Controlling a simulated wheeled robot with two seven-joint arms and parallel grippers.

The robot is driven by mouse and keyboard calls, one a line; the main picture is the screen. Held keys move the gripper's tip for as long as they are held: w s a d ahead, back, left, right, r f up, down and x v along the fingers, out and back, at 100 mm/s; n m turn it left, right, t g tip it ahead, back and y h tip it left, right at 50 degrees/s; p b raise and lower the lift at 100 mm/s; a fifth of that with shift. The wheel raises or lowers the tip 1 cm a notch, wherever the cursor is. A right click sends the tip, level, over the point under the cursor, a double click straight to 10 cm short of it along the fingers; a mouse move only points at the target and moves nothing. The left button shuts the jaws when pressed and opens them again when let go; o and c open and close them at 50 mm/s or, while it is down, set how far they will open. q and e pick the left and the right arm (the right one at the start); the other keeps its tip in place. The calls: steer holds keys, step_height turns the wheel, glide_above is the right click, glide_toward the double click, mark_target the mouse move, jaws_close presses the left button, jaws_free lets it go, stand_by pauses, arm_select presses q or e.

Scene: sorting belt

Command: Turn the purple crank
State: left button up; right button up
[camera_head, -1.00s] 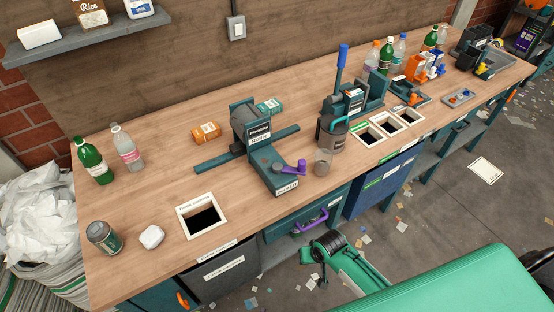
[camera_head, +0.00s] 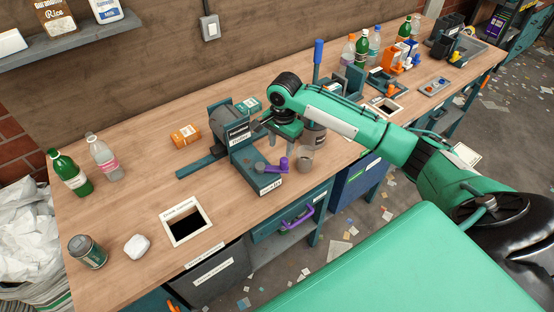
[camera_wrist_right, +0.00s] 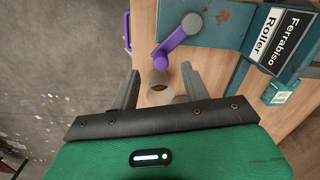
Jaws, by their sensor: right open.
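The purple crank (camera_head: 278,167) sits on the front part of a teal roller machine (camera_head: 238,140) on the workbench. In the right wrist view the crank (camera_wrist_right: 174,42) is a purple arm with a grey pivot cap and a rounded knob end, just beyond the fingertips. My left gripper is out of view.
A purple drawer handle (camera_head: 298,218) is below the bench edge. An orange box (camera_head: 186,135) lies left. The front left bench has a square opening (camera_head: 187,222).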

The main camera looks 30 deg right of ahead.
mark_target(284, 159)
step_height(284, 159, up, 4)
steer(key=d+m, duration=0.2)
steer(key=f+p, duration=0.1)
steer(key=f, duration=0.3)
steer(key=f+p, duration=0.1)
steer(key=f, duration=0.4)
steer(key=f+p, duration=0.1)
steer(key=f, duration=0.3)
steer(key=shift+w+f, duration=0.3)
steer(key=shift+w, duration=0.1)
steer(key=shift+c, duration=0.5)
jaws_close()
